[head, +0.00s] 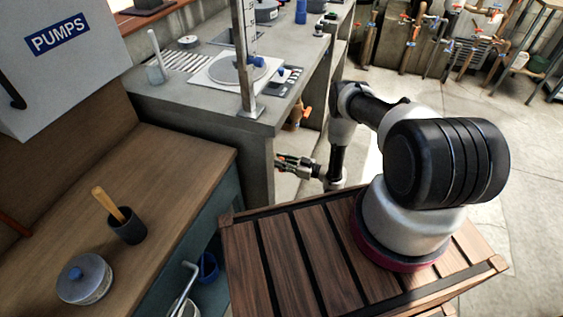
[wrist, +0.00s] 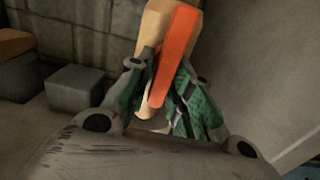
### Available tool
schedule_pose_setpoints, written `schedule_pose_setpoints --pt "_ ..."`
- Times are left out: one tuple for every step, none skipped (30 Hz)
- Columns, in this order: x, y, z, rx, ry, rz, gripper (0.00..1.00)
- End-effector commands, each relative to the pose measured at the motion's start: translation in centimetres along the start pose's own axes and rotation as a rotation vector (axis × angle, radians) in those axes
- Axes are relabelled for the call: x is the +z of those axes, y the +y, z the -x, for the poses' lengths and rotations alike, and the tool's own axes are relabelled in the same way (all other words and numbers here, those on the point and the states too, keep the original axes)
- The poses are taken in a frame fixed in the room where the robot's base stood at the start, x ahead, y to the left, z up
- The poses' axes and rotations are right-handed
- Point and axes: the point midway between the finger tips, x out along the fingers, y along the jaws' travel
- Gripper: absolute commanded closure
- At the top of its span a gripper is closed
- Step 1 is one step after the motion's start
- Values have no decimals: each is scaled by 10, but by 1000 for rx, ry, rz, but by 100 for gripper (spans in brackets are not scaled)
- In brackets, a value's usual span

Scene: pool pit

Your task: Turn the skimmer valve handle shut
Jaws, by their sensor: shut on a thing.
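The skimmer valve handle (wrist: 174,55) is a flat orange bar in the wrist view, running from upper right down between my fingers. A tan valve body or pipe (wrist: 153,24) lies close behind and beside it. My gripper (wrist: 166,92) is shut on the handle, with a dark green finger on each side.
The grey counter (head: 262,128) stands close to my arm. An orange-handled brass valve (head: 298,115) sits under its edge. A wooden slatted surface (head: 285,260) lies below my arm. In the wrist view, grey blocks (wrist: 78,88) stand at left. Pale floor is open at right.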

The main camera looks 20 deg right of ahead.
Motion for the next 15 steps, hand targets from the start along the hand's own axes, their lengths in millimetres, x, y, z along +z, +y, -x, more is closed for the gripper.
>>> schedule_pose_setpoints --pt "0 0 0 0 0 -4 100" --pt "0 0 0 0 0 -7 100" --pt "0 0 0 0 0 -14 100" --pt "0 0 0 0 0 -21 100" --pt "0 1 0 0 0 -29 100" --pt "0 1 0 0 0 -43 100" --pt "0 1 0 0 0 -55 100" --pt "0 2 0 0 0 -70 100" --pt "0 2 0 0 0 -91 100" --pt "0 3 0 0 0 -109 100" --pt "0 3 0 0 0 -129 100" --pt "0 4 0 0 0 -157 100" --pt "0 4 0 0 0 -180 100" --pt "0 5 0 0 1 -204 100" --pt "1 6 0 0 1 -239 100"
